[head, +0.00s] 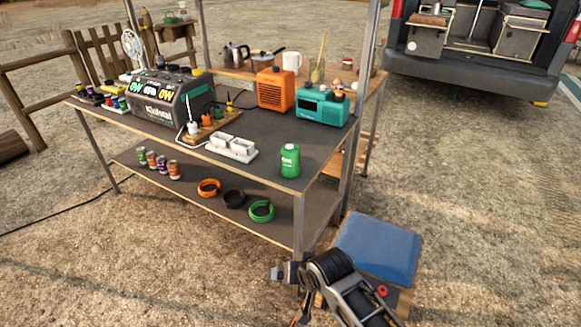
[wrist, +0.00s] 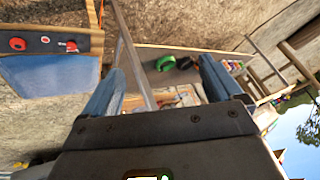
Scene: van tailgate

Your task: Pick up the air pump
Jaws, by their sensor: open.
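No thing is clearly marked as the air pump. An orange box with a dark grille (head: 275,90) stands on the grey worktop (head: 262,132), and a teal box with a small display (head: 321,106) stands to its right; I cannot tell whether either is the pump. My gripper (head: 278,273) is low, in front of the bench's near right leg, below the worktop and apart from both boxes. In the wrist view my gripper (wrist: 160,88) shows its two blue-grey fingers spread, with nothing between them. Neither box can be made out in that view.
A large power station (head: 168,102) stands left. A van (head: 483,60) is behind right.

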